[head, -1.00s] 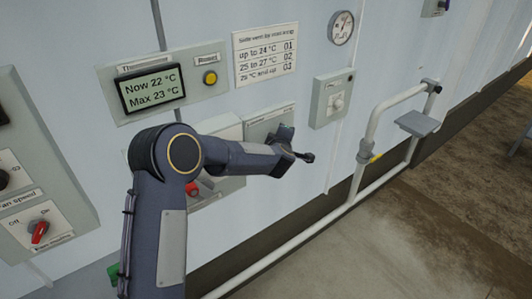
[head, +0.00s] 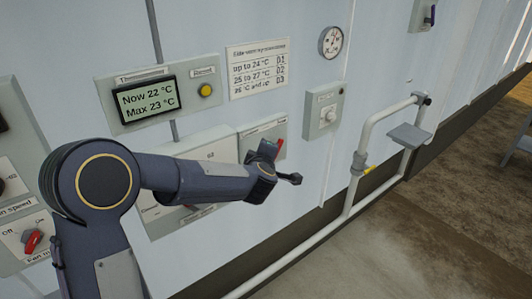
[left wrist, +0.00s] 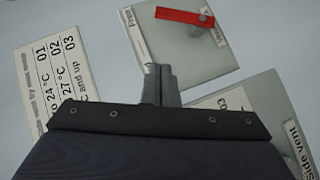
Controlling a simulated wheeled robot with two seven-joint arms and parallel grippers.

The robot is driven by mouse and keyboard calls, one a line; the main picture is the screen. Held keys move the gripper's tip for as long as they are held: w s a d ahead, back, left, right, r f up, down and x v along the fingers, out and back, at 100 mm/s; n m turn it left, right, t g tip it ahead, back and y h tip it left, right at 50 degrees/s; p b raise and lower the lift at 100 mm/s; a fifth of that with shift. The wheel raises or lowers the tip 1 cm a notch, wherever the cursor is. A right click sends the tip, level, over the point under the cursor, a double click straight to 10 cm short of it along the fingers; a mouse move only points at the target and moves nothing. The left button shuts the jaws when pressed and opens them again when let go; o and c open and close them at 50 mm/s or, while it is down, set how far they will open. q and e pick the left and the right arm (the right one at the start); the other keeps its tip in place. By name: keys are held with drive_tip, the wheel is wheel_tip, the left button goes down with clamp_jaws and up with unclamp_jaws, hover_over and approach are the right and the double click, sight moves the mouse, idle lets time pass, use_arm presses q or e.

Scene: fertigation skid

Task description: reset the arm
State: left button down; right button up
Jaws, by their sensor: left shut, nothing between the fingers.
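My left gripper (head: 267,150) is in front of the wall panel with a red lever (head: 280,148). In the left wrist view its fingers (left wrist: 160,85) are together and empty, just below the panel (left wrist: 190,60) with the red lever (left wrist: 185,17); contact with the panel cannot be told. My left arm covers much of the side vent panel (head: 212,147); part of it shows in the left wrist view (left wrist: 255,110). My right gripper is not in view.
A thermometer box (head: 160,97) reads Now 22 °C, Max 23 °C, with a yellow Reset button (head: 205,90). A side vent sign (head: 258,69) hangs beside it. A dial box (head: 325,115), gauge (head: 331,42) and white pipes (head: 355,180) are right. A fan panel (head: 25,200) is left.

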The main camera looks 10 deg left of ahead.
use_arm(q)
drive_tip(key=shift+s+r, duration=0.1)
drive_tip(key=shift+r, duration=0.1)
drive_tip(key=s+r+m+g+h, duration=0.1)
drive_tip(key=s+r+m+h, duration=0.25)
drive_tip(key=s, duration=0.45)
drive_tip(key=s+r+m+g+h, duration=0.1)
drive_tip(key=s+r+m+h, duration=0.15)
drive_tip(key=s+m, duration=0.4)
drive_tip(key=s+a+f+m+g, duration=0.1)
drive_tip(key=s+f+g, duration=0.1)
drive_tip(key=s, duration=0.6)
drive_tip(key=s+a+f+m+g, duration=0.1)
drive_tip(key=s+f+m+g, duration=0.1)
drive_tip(key=s+f, duration=0.3)
drive_tip(key=s+a+f+m+g, duration=0.1)
drive_tip(key=s+f, duration=0.3)
drive_tip(key=s, duration=0.8)
drive_tip(key=shift+s+f+m+g, duration=0.25)
drive_tip(key=shift+s+m+g, duration=0.1)
drive_tip(key=shift+g, duration=0.55)
